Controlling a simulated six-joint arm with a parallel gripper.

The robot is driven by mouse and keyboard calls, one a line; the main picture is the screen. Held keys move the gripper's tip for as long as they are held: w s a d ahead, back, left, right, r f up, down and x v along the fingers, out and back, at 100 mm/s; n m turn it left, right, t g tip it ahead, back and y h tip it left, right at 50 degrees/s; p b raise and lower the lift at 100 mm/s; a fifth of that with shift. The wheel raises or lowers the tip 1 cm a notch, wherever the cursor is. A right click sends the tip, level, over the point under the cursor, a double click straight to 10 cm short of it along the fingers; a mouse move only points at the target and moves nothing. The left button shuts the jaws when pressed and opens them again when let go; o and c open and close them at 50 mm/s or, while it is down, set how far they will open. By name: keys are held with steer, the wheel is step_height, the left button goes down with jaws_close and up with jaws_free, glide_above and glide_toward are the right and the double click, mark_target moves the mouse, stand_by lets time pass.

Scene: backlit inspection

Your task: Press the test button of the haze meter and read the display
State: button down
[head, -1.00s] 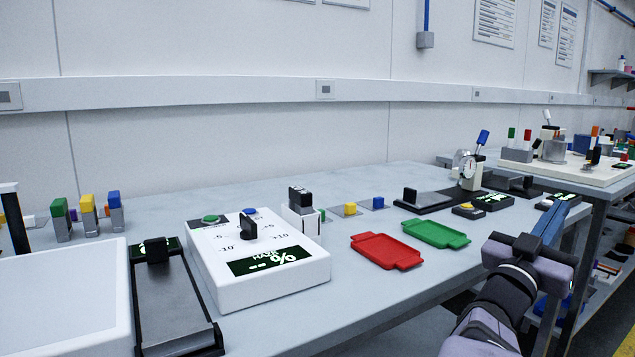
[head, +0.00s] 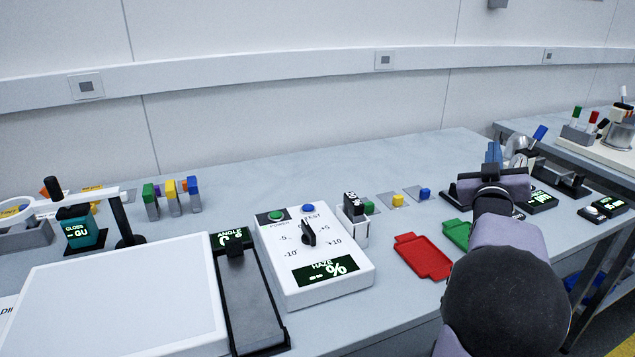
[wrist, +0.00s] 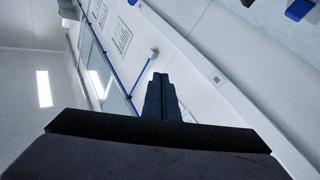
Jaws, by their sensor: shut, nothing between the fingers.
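The haze meter (head: 300,247) is a white box on the bench in the head view. Its dark display (head: 326,270) reads "HAZE" with dashes and a % sign. The blue button (head: 308,208) beside the word TEST is at its back right; a green power button (head: 276,216) is at its back left. A black knob (head: 308,233) stands between scale marks. My gripper (head: 493,152) is well to the right of the meter, pointing away toward the wall. In the wrist view its fingers (wrist: 161,97) are together and empty. The meter is out of the wrist view.
A white sample holder (head: 354,228) with dark pieces stands right beside the meter. A red tray (head: 423,256) and a partly hidden green tray (head: 456,233) lie between meter and arm. The angle device (head: 247,300) and a large white panel (head: 120,300) are left of the meter.

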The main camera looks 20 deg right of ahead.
steer(key=w+a+n+t+y+p, duration=0.1)
steer(key=w+a+n+y+p, duration=0.5)
steer(key=w+p, duration=0.3)
steer(key=n+g+y+p, duration=0.6)
steer(key=n+y+p, duration=0.45)
steer(key=p, duration=1.95)
glide_above(311, 209)
steer(key=shift+f, duration=0.6)
steer(key=shift+f, duration=0.1)
step_height(311, 209, down, 6)
steer(key=b, duration=0.6)
steer(key=shift+f+b, duration=0.15)
steer(key=shift+b, duration=0.25)
steer(key=shift+f+b, duration=0.95)
steer(key=shift+f, duration=0.2)
